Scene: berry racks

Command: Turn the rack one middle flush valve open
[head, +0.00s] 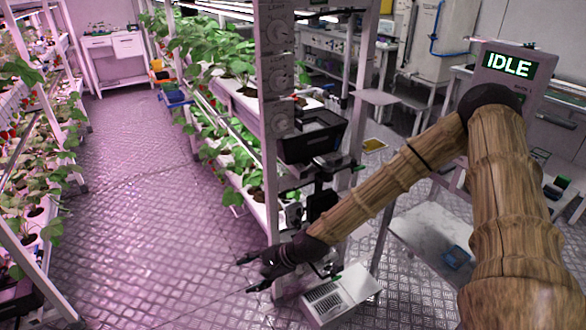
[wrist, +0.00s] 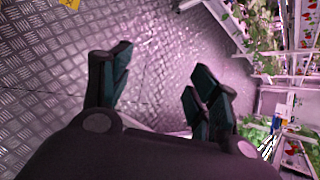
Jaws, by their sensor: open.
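My gripper (head: 250,275) is open and empty, low beside the end post (head: 272,150) of the near plant rack. In the wrist view its two dark fingers (wrist: 158,78) are spread with only the metal floor between them. Dark fittings (head: 322,195) stand under the box, partly behind my arm. I cannot make out which part is the middle flush valve, or its position. No valve handle is between the fingers.
A grey vented box (head: 340,296) stands on the floor right beside my gripper. Another plant rack (head: 40,255) lines the left side. The patterned floor aisle (head: 140,180) between is clear. A bench with an IDLE display (head: 509,65) is at right.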

